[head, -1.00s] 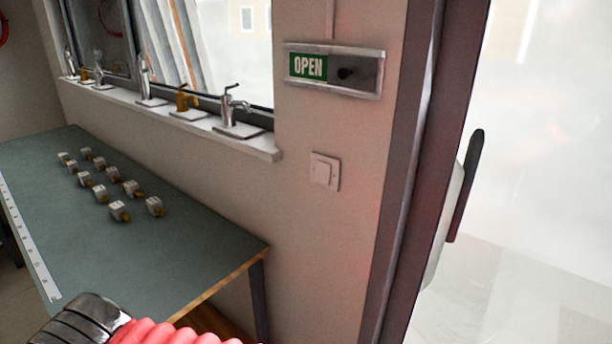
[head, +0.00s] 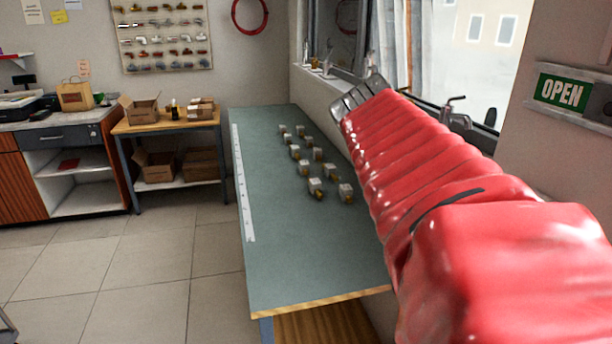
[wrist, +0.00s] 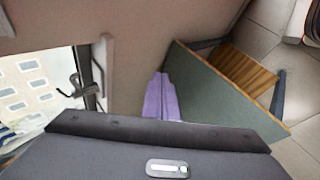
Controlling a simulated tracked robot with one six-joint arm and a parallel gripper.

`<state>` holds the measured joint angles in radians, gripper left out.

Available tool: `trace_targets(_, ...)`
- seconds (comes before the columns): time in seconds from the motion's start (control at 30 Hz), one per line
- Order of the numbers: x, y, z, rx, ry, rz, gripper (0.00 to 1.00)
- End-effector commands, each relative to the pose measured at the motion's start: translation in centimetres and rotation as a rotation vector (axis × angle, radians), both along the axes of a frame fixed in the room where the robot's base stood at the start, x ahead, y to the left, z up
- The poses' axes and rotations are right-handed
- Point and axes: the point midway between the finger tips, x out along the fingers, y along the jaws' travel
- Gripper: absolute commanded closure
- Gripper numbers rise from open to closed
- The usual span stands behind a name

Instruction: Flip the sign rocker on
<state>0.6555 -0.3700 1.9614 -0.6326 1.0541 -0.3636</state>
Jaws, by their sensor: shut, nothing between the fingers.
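The OPEN sign (head: 562,92), white letters on green in a grey frame, hangs on the wall at the right edge of the head view, its right end cut off. No wall switch shows now; my red-sleeved arm covers the lower right of the head view. My gripper (wrist: 159,80) shows in the wrist view as two purple fingers, shut together and empty. They point toward the pale wall (wrist: 135,65), between the window and the table. I cannot tell their distance from the wall. The sign is not in the wrist view.
A green-topped table (head: 270,255) with several small valves (head: 316,186) runs along the wall. Taps, including one in the wrist view (wrist: 75,85), stand on the windowsill. A bench with boxes (head: 165,125) and a counter stand at the back.

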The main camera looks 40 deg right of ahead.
Motion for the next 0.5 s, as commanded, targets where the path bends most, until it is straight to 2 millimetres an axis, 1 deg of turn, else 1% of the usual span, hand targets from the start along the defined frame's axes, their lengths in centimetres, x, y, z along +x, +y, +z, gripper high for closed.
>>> trace_targets(0.03, -5.5, -5.0, -0.9, 0.016, 0.054, -0.175, 1.00)
trace_targets(0.1, -7.7, -6.5, 0.0, 0.005, 0.086, -0.240, 1.00)
trace_targets(0.2, -10.1, -7.9, 1.2, -0.007, 0.119, -0.308, 1.00)
trace_targets(0.33, -11.5, -8.7, 1.8, -0.014, 0.140, -0.349, 1.00)
trace_targets(0.5, -11.6, -8.7, 2.0, -0.016, 0.143, -0.352, 1.00)
